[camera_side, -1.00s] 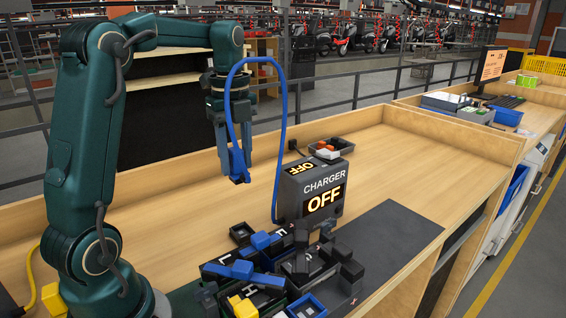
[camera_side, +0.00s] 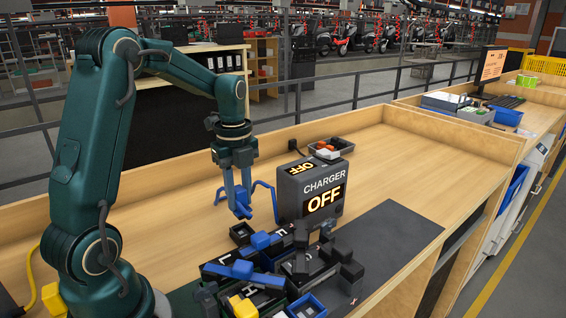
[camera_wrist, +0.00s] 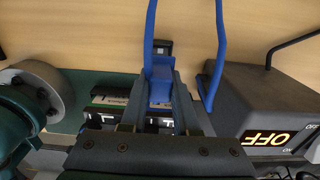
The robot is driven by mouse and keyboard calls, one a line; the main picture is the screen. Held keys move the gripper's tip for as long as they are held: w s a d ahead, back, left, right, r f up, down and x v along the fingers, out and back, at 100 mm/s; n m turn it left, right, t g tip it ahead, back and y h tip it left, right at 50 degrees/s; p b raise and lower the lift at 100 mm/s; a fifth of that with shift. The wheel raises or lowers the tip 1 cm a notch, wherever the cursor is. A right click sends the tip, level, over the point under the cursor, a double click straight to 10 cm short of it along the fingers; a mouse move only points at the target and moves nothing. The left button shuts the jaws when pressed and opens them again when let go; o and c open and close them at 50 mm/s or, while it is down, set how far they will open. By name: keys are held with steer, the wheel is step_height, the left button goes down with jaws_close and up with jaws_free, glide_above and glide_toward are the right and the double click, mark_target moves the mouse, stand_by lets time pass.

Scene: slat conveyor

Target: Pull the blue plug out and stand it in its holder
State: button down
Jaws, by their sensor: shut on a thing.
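My gripper (camera_side: 238,206) is shut on the blue plug (camera_side: 242,210) and holds it above the bench, left of the charger box. The plug shows in the wrist view (camera_wrist: 160,80) between my two fingers. It points downward and its blue cable (camera_side: 268,186) loops to the charger box. A small black square holder (camera_side: 241,233) sits on the bench just below the plug in the side view. In the wrist view the holder (camera_wrist: 163,46) shows partly behind the plug. The plug is apart from the holder; the exact gap is hard to tell.
The grey charger box (camera_side: 311,190) shows OFF and stands close to the right of my gripper. Black blocks with blue and yellow parts (camera_side: 265,270) crowd the front. A small tray (camera_side: 327,149) lies behind the box. The bench behind and left of my gripper is clear.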

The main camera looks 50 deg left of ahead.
mark_target(240, 208)
steer(key=shift+f, duration=1.6)
steer(key=shift+f, duration=1)
steer(key=c, duration=0.6)
jaws_free()
steer(key=shift+r, duration=2.55)
